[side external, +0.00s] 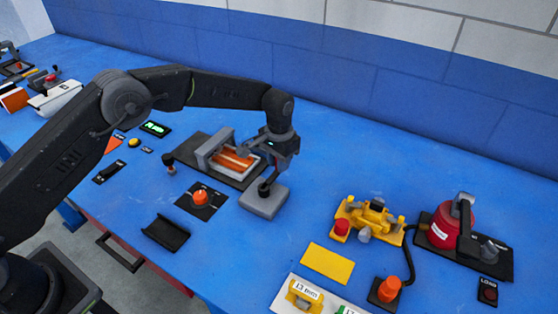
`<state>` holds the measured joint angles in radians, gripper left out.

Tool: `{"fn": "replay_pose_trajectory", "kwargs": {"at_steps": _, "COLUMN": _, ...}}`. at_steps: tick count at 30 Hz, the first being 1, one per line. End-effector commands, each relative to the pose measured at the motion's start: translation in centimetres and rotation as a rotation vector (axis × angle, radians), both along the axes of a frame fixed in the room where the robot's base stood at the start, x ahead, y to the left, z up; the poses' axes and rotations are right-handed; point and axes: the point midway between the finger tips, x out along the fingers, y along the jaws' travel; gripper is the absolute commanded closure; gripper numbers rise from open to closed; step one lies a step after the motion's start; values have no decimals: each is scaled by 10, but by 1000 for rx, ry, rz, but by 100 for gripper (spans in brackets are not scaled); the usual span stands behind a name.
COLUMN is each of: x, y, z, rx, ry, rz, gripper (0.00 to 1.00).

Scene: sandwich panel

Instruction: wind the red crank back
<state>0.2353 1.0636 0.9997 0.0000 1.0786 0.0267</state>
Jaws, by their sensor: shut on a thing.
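The only crank-like thing I see is a red drum (438,231) with a dark crank arm (465,232) on a black base at the right. The drum is red; the arm on it looks black and grey. My gripper (266,183) is well to its left, pointing down over a grey block (264,202). It appears shut on the block's dark knob, though the fingers are small and partly hidden by the wrist. I cannot tell whether the block touches the table.
A grey frame with orange slats (235,158) is just behind my gripper. An orange knob (200,196) is left of it. A yellow fixture (372,218), a yellow plate (327,263) and an orange knob (389,289) lie between the block and drum. A wall runs behind.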

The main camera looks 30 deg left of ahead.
Motion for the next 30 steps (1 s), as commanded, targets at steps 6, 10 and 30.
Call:
{"fn": "replay_pose_trajectory", "kwargs": {"at_steps": 6, "x": 0, "y": 0, "z": 0, "rx": 0, "ry": -1, "rz": 0, "gripper": 100}}
{"fn": "replay_pose_trajectory", "kwargs": {"at_steps": 10, "x": 0, "y": 0, "z": 0, "rx": 0, "ry": -1, "rz": 0, "gripper": 100}}
{"fn": "replay_pose_trajectory", "kwargs": {"at_steps": 30, "x": -4, "y": -26, "z": 1, "rx": -1, "ry": -2, "rz": -328, "gripper": 100}}
